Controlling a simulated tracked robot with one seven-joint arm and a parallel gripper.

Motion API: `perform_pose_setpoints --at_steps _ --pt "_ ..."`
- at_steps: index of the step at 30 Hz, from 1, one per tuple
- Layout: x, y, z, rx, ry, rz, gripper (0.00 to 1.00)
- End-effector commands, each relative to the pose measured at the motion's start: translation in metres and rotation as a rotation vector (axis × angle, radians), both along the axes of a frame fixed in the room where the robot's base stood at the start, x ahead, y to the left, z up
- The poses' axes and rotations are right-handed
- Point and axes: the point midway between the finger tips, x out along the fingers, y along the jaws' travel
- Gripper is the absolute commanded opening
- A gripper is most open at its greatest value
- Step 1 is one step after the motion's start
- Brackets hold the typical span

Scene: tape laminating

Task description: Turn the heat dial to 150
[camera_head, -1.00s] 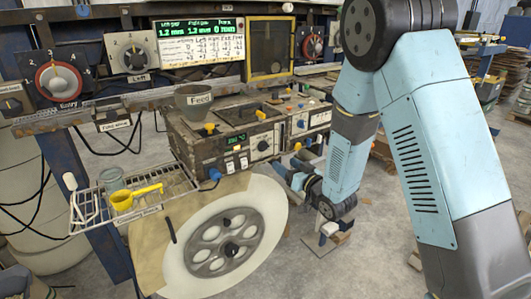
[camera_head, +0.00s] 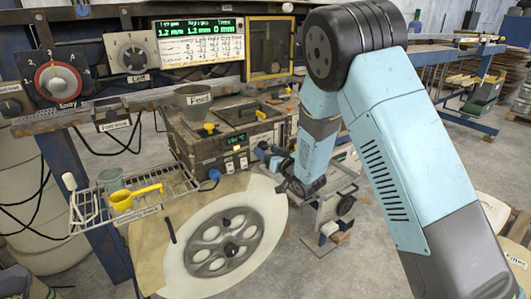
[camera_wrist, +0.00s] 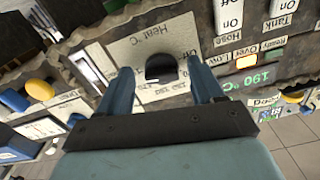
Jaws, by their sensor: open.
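The heat dial (camera_wrist: 161,67) is a black knob on a pale plate marked "Heat °C" (camera_wrist: 152,42), tilted in the wrist view. The small numbers around it are too blurred to read surely. My gripper (camera_wrist: 159,66) is open, with one blue finger on each side of the dial; contact cannot be told. The green display (camera_wrist: 251,79) beside it reads about 190 °C. In the head view, my gripper (camera_head: 266,156) is at the front of the heater box (camera_head: 205,152), and hides the dial there.
Switches marked Tank and Hose (camera_wrist: 229,15) and a lit orange button (camera_wrist: 246,62) are near the right finger. A wire shelf with a yellow scoop (camera_head: 140,195) and a large round disc (camera_head: 226,242) are left of and below my gripper in the head view.

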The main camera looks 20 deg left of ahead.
Motion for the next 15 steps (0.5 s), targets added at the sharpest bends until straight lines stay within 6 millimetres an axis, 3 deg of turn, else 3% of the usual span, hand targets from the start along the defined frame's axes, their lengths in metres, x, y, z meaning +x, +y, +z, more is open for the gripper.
perform_pose_setpoints --at_steps 3,15 --pt "-0.0001 0.0000 0.0000 0.000 0.000 0.000 0.65" --pt "-0.0003 -0.0002 0.0000 0.000 0.000 0.000 0.26"
